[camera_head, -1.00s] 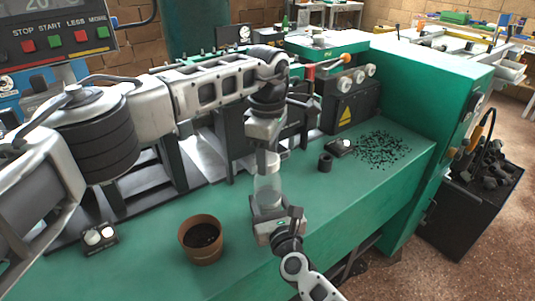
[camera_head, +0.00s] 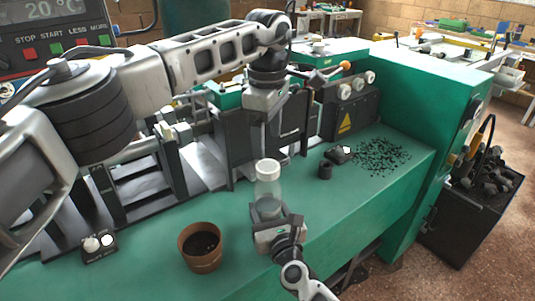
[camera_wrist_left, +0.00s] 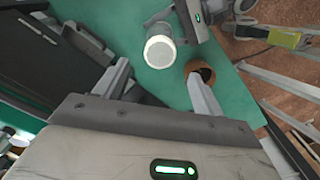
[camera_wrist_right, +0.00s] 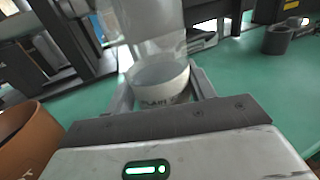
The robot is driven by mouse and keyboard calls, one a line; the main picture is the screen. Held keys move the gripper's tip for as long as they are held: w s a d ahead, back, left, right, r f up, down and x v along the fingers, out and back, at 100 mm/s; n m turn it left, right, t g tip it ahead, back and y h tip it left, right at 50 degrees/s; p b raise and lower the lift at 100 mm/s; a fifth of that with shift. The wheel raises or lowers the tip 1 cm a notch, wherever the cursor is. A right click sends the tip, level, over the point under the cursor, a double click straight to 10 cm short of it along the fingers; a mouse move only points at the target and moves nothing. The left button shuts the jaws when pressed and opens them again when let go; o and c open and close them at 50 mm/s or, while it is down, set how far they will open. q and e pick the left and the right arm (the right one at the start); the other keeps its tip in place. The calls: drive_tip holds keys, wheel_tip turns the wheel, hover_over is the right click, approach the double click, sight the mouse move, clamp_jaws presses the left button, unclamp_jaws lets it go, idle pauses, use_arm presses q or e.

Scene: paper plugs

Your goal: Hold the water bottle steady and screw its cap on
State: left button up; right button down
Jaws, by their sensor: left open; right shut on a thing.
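The clear water bottle (camera_head: 267,190) stands upright above the green bench top, with a white cap (camera_head: 267,166) sitting on its top. How tightly the cap is seated cannot be seen. My right gripper (camera_head: 268,212) is shut around the bottle's lower part; the bottle's base shows between its fingers in the right wrist view (camera_wrist_right: 162,82). My left gripper (camera_head: 264,115) is open and empty above the bottle, apart from the cap. In the left wrist view, the cap (camera_wrist_left: 160,51) lies beyond the spread fingers.
A brown pot (camera_head: 200,248) with dark contents stands left of the bottle. A black cylinder (camera_head: 325,171), a small block (camera_head: 342,154) and scattered dark bits (camera_head: 383,157) lie to the right. Machine frames stand behind.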

use_arm(q)
wheel_tip(320, 180, up, 5)
idle(0.4)
use_arm(e)
drive_tip(key=shift+c, duration=2.2)
unclamp_jaws()
drive_tip(key=shift+s, duration=0.1)
use_arm(q)
drive_tip(key=shift+f, duration=0.2)
use_arm(e)
drive_tip(key=v, duration=1.5)
drive_tip(key=shift+s+d, duration=0.2)
drive_tip(key=shift+s, duration=0.15)
